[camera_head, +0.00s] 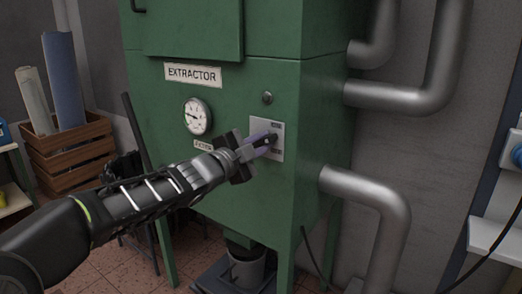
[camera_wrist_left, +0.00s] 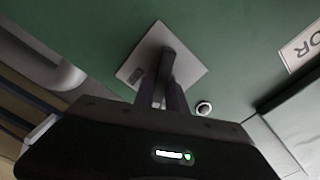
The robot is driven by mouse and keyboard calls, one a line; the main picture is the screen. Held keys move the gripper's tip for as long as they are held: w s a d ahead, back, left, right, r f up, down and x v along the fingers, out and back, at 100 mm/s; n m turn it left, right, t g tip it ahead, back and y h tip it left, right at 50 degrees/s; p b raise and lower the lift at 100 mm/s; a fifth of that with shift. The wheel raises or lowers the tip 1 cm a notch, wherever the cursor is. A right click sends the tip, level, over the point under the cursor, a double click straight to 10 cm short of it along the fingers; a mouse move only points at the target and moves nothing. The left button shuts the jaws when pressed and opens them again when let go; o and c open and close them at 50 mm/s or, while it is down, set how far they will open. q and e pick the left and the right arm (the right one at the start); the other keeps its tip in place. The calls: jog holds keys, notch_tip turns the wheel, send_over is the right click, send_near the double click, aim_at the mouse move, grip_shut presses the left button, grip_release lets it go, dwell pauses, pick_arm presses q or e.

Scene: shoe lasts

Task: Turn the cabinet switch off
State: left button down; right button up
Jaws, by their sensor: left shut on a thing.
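The green extractor cabinet (camera_head: 225,100) stands in the middle of the head view. Its switch is on a light grey plate (camera_head: 262,151) on the cabinet's front, right of the gauge. My left gripper (camera_head: 268,141) is at this plate, with its fingers shut on the switch lever. In the left wrist view the grey plate (camera_wrist_left: 187,61) appears tilted, and the dark switch lever (camera_wrist_left: 168,62) runs from it down between my left gripper's fingers (camera_wrist_left: 163,88). The fingers hide part of the lever, and I cannot read the plate's labels. My right gripper is not in view.
A round gauge (camera_head: 197,116) and a small round knob (camera_head: 267,98) are on the cabinet front near the plate. Grey pipes (camera_head: 372,192) run out on the cabinet's right. A wooden crate (camera_head: 70,150) with rolls stands at the left.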

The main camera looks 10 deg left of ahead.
pick_arm(q)
jog(key=m+b, duration=0.1)
jog(key=m, duration=0.2)
jog(key=shift+f+m+b, duration=0.3)
jog(key=shift+b, duration=0.1)
jog(key=shift+m+b, duration=0.5)
jog(key=shift+m, duration=0.6)
jog(key=shift+d, duration=0.1)
jog(key=c, duration=1.4)
grip_release()
jog(key=shift+o, duration=0.2)
jog(key=shift+s+r, duration=0.1)
